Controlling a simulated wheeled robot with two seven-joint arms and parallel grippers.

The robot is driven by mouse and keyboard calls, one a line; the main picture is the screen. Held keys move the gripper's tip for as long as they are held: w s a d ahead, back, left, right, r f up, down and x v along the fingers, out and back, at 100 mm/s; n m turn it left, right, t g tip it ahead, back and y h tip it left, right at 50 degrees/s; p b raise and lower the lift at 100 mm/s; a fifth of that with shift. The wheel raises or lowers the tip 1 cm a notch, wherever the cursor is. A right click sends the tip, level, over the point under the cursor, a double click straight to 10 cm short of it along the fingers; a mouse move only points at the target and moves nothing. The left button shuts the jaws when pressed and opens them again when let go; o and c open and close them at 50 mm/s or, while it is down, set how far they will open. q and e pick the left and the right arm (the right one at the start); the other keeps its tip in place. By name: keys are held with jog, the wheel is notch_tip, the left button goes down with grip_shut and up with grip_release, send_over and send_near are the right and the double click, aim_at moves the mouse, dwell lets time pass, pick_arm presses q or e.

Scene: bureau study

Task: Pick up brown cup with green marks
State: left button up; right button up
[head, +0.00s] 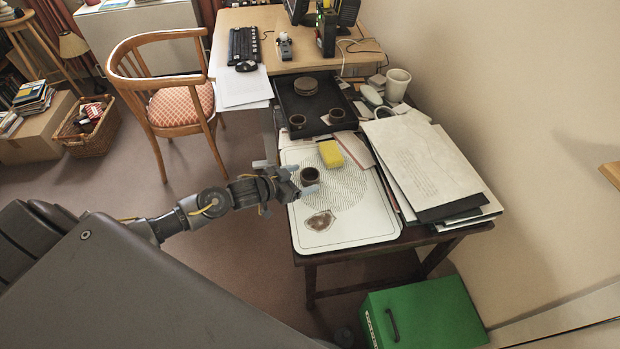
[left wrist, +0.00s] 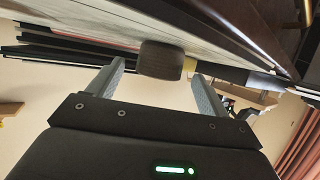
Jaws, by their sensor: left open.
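A small dark brown cup (head: 310,175) stands upright on the white tray board (head: 345,228), near its left edge; I cannot make out green marks on it. My left gripper (head: 288,179) is open at the board's left edge, close beside the cup. In the left wrist view the cup (left wrist: 161,60) shows ahead, between the two spread fingers; I cannot tell whether it is fully between them. My right gripper is not in view.
A yellow sponge-like block (head: 330,153) lies behind the cup, and a brown patch (head: 320,220) in front. Papers and folders (head: 425,160) are stacked to the right. The black tray (head: 312,100) holds a round brown stack. A wooden chair (head: 165,85) stands left, a green box (head: 425,315) below.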

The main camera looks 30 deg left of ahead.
pick_arm(q)
jog(key=shift+x, duration=1.15)
jog(key=c, duration=1.1)
jog(key=shift+r, duration=0.1)
jog(key=shift+r, duration=0.55)
jog(key=s+a+r, duration=0.8)
jog(key=s+r, duration=0.3)
jog(key=shift+a+r, duration=0.4)
